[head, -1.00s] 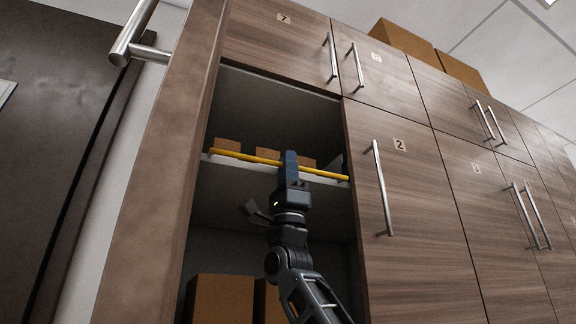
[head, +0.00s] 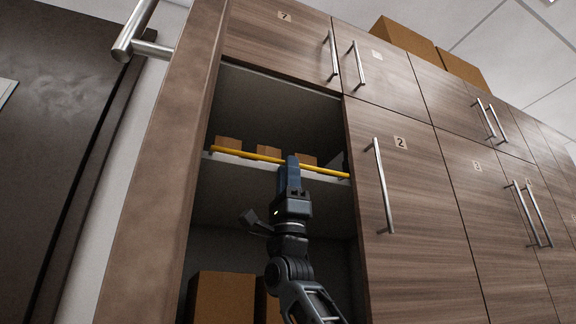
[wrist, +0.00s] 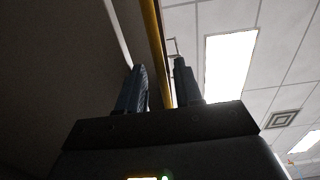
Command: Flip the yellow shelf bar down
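The yellow shelf bar (head: 245,153) runs across the front of the shelf (head: 222,161) in the open cabinet, just above the shelf's front edge and in front of small boxes. My gripper (head: 291,160) is at the bar, right of its middle, pointing up, and its fingertips cover a short piece of the bar. In the wrist view the bar (wrist: 151,30) passes through the gap between my two fingers (wrist: 159,68). The fingers are apart, with visible space on both sides of the bar. Contact with the bar cannot be told.
Small brown boxes (head: 229,142) stand on the shelf behind the bar. Larger boxes (head: 222,300) stand in the compartment below. A closed door (head: 415,220) marked 2 with a vertical handle is to the right. A wooden panel (head: 160,170) borders the opening at the left.

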